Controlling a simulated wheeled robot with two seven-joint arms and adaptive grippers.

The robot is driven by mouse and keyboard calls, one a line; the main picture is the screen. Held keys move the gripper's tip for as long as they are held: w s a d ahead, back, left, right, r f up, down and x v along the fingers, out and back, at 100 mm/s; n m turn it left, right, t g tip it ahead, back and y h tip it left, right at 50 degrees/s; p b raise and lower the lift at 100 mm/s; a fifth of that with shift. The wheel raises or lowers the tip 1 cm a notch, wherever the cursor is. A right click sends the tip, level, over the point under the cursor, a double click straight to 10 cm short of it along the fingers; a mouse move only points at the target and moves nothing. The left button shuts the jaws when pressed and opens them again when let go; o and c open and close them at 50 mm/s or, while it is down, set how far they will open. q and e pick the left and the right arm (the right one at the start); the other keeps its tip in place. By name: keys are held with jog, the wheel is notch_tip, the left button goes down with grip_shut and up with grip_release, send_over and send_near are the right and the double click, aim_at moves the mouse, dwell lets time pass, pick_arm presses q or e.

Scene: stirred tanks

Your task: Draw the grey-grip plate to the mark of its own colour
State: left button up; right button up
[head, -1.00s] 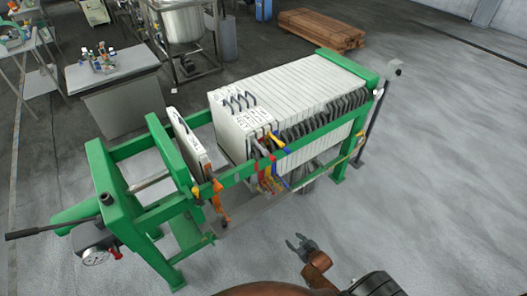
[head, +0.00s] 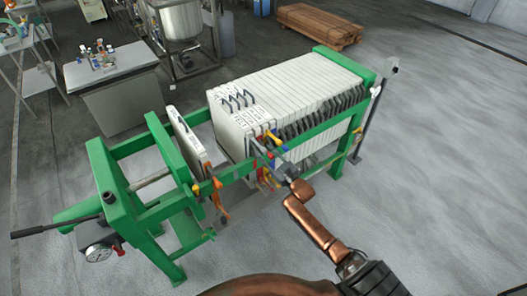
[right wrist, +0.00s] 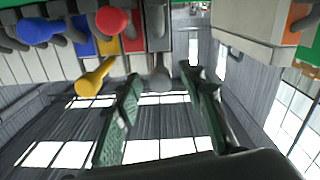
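In the right wrist view the grey grip (right wrist: 161,78) is a round grey knob hanging from a plate at the near end of the white stack. My right gripper (right wrist: 160,74) is open, with its fingertips on either side of this knob; I cannot tell whether they touch it. In the head view my right gripper (head: 284,172) is at the side of the green press, by the coloured grips, and hides part of them. The grey grip cannot be made out there. I cannot make out the grey mark. My left gripper is not in view.
Blue (right wrist: 34,32), red (right wrist: 112,20) and yellow (right wrist: 95,77) grips crowd beside the grey one. The green rail (head: 320,130) runs along the stack (head: 280,90). A gap separates the stack from a lone plate with orange parts (head: 188,138).

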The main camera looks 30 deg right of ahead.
jog(key=shift+w+a, duration=0.1)
jog(key=shift+w, duration=0.9)
grip_shut()
